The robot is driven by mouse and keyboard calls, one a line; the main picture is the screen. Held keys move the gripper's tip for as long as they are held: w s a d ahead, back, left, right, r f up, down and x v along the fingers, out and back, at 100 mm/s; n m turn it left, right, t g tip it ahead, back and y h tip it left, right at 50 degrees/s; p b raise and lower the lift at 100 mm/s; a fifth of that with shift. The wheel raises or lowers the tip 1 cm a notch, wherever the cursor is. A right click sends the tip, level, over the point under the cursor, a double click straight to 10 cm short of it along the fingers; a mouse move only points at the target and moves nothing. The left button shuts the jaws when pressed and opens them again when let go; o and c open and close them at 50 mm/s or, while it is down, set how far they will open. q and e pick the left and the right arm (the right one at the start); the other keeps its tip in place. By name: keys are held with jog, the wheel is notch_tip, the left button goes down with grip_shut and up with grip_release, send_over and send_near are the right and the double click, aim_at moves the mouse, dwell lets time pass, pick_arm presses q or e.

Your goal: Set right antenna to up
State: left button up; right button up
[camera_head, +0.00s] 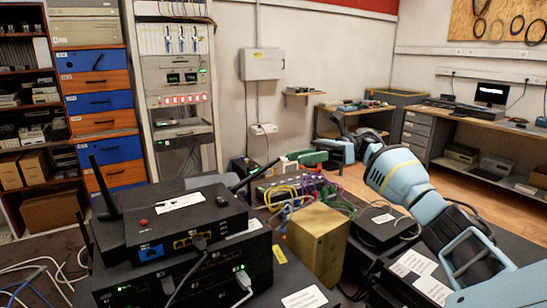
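A black router (190,225) sits on top of a stack of dark network devices at the front left. Its right antenna (256,175) is a thin black rod at the back right corner, tilted well over to the right. Its left antenna (102,185) stands nearly upright, leaning a little left. My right arm comes in from the right. Its gripper (326,149) is behind and to the right of the router, apart from the right antenna. Its fingers are small and unclear against the clutter. My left gripper is not in view.
A wooden block (317,243) stands right of the router, with tangled coloured cables (300,190) behind it. A black box (383,228) with a label lies further right. Cables plug into the router's front. A rack (177,90) stands behind.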

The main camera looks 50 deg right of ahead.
aim_at(274, 160)
jog(key=p+x, duration=0.2)
jog(key=x, duration=0.6)
jog(key=shift+s+r, duration=0.1)
grip_shut()
dwell(0.4)
